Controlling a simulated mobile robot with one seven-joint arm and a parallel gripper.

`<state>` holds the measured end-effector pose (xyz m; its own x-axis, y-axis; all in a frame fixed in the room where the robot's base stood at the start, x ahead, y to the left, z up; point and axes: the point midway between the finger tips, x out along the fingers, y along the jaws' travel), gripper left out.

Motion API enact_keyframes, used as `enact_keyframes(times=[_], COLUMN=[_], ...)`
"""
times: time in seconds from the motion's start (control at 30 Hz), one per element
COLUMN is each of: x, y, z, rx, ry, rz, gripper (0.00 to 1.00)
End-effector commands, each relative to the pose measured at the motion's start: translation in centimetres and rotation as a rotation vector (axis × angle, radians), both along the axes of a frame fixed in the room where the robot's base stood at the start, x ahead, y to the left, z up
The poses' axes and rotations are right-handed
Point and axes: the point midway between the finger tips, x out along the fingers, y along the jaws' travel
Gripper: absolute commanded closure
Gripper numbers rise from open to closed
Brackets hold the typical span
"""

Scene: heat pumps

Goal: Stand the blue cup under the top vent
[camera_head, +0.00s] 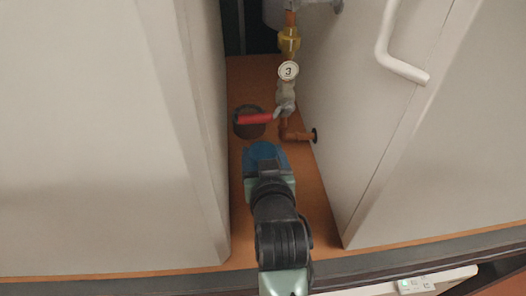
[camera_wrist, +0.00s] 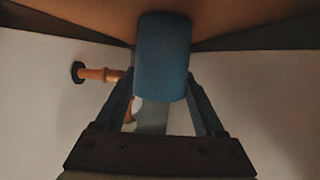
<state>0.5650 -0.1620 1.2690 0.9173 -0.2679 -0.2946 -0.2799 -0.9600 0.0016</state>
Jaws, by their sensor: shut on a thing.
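The blue cup (camera_head: 264,152) is in my gripper (camera_head: 268,170), in the gap between two pale cabinets in the head view. In the wrist view the cup (camera_wrist: 162,55) sits between the two fingers of my gripper (camera_wrist: 163,97), which are shut on it. Its base and whether it touches the orange floor (camera_head: 313,205) cannot be told. I cannot tell which part is the top vent.
A dark round opening or dish (camera_head: 248,128) lies on the floor under the red lever. A copper elbow (camera_head: 297,135) runs into the right cabinet (camera_head: 352,130). The left cabinet (camera_head: 110,130) walls the other side. The gap is narrow.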

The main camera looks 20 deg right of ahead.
Motion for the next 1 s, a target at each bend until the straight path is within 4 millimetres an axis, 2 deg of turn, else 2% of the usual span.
enact_keyframes(times=[0.13, 0.17, 0.3, 0.67, 0.87, 1.0], x=[0.0, 0.0, 0.0, -0.2, -2.6, -4.9], y=[0.0, 0.0, 0.0, 0.1, 0.7, 1.4], z=[-0.4, -0.3, -0.3, 0.1, 0.6, 1.3], rx=[0.000, 0.000, 0.000, 0.000, -0.001, -0.002], ry=[-0.001, -0.001, 0.000, 0.000, -0.001, 0.000], rz=[0.000, 0.000, 0.000, 0.000, 0.000, 0.001], gripper=[0.83, 0.26, 0.00, 0.00, 0.00, 0.00])
